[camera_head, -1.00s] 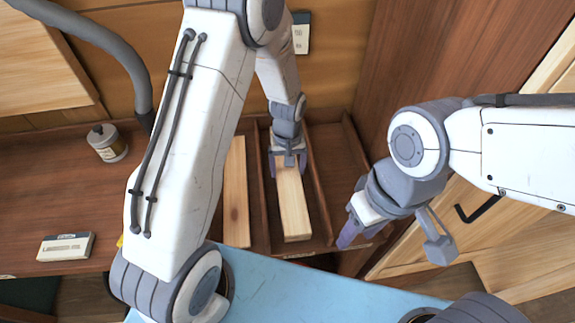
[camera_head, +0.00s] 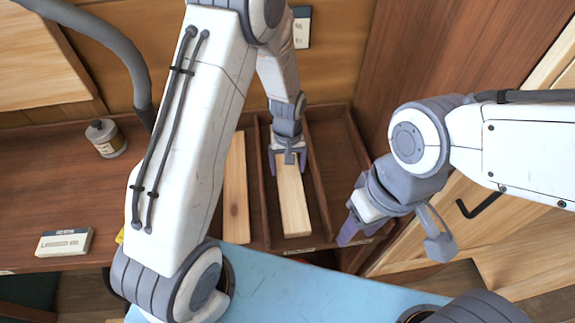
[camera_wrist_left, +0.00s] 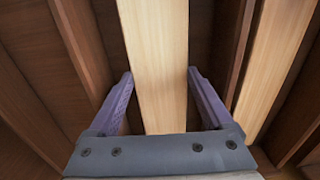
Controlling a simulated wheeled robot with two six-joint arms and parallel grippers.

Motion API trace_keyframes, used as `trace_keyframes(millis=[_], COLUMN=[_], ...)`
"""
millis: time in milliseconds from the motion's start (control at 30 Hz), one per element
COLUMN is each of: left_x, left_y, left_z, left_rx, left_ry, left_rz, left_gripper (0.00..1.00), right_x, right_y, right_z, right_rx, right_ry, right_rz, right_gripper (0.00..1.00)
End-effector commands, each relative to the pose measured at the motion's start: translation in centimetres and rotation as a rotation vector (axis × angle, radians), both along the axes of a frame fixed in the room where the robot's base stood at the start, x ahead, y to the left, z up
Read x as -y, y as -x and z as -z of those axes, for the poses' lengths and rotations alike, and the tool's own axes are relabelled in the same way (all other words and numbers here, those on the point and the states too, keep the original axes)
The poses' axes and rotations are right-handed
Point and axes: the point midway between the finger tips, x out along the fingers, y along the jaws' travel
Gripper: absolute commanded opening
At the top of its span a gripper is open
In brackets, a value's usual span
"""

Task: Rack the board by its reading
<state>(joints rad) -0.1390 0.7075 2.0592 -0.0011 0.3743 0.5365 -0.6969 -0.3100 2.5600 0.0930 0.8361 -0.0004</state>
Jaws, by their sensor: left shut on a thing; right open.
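A pale wooden board (camera_head: 293,205) lies lengthwise in the middle slot of the wooden rack (camera_head: 323,165). My left gripper (camera_head: 288,158) is shut on the board near its far end. In the left wrist view the board (camera_wrist_left: 157,60) runs between the two purple fingers of the left gripper (camera_wrist_left: 160,98). Another board (camera_head: 236,195) lies in the slot to the left, partly hidden by my left arm.
The rack's right slot (camera_head: 340,180) looks empty. A small panel (camera_head: 301,27) is on the back wall. A light blue surface (camera_head: 290,290) lies in front.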

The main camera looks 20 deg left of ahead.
Motion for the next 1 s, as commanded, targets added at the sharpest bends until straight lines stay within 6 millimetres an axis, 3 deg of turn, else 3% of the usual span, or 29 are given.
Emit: trace_keyframes(millis=[33, 67, 100, 467, 800, 1000], left_x=[0.0, 0.0, 0.0, 0.0, 0.0, 0.0], left_y=[0.0, 0.0, 0.0, -0.1, -0.2, -0.1], left_z=[0.1, 0.1, 0.1, -0.8, -7.2, -9.8], left_rx=[0.001, 0.001, 0.001, 0.001, 0.007, 0.002], left_ry=[0.0, 0.0, 0.001, 0.001, 0.001, 0.0], left_rz=[0.0, 0.0, 0.0, 0.0, 0.0, 0.0], left_gripper=[0.15, 0.88, 1.0, 1.0, 1.0, 1.0], right_x=[0.0, 0.0, 0.0, 0.0, 0.0, 0.0], right_y=[0.0, 0.0, 0.0, 0.0, 0.0, 0.0], right_z=[0.1, 0.1, 0.0, 0.1, 0.4, 0.5], right_rx=[0.0, 0.0, 0.0, 0.0, 0.0, 0.0], right_ry=[0.0, 0.0, 0.0, 0.0, 0.0, 0.0], right_rz=[0.0, 0.0, 0.0, 0.0, 0.0, 0.0], right_gripper=[0.5, 0.5, 0.5, 0.5, 0.5, 0.5])
